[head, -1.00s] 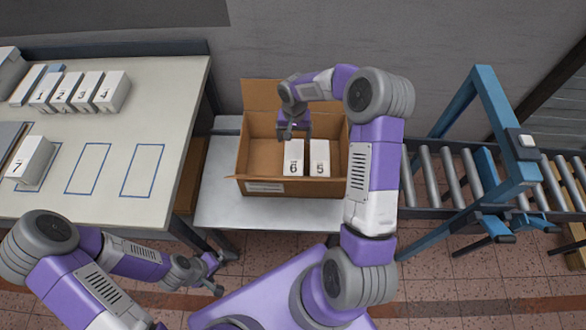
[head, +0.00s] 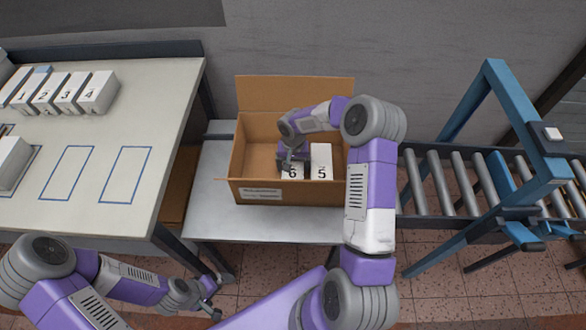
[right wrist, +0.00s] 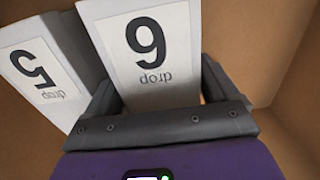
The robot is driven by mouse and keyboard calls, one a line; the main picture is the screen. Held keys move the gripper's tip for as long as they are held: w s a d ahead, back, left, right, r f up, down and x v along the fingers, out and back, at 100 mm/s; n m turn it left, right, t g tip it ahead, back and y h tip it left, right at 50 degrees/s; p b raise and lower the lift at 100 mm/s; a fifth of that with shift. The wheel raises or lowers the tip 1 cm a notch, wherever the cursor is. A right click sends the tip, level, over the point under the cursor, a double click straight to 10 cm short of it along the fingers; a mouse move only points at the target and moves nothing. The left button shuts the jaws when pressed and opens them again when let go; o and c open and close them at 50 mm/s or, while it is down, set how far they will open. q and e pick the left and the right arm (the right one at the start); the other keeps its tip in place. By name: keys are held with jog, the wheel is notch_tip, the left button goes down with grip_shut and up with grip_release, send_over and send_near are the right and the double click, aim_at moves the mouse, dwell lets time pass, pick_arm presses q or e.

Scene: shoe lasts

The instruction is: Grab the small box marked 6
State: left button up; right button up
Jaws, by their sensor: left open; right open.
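The small white box marked 6 (head: 292,172) stands in the open cardboard carton (head: 265,193), left of the white box marked 5 (head: 321,160). My right gripper (head: 291,161) is down in the carton over box 6 and hides much of its top in the head view. In the right wrist view box 6 (right wrist: 150,50) lies between the open fingers of my right gripper (right wrist: 160,88); I cannot tell whether they touch it. Box 5 (right wrist: 42,75) is beside it. My left gripper (head: 212,298) is open and empty, low in front of the carton's table.
The carton stands on a grey metal table (head: 212,205). On the left, a pale table (head: 120,100) holds several numbered white boxes (head: 70,90) and blue outlined spots (head: 125,175). A roller conveyor (head: 440,185) with a blue frame (head: 525,120) is on the right.

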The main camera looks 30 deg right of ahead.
jog(key=shift+f, duration=0.55)
jog(key=shift+r, duration=0.1)
jog(key=c, duration=0.9)
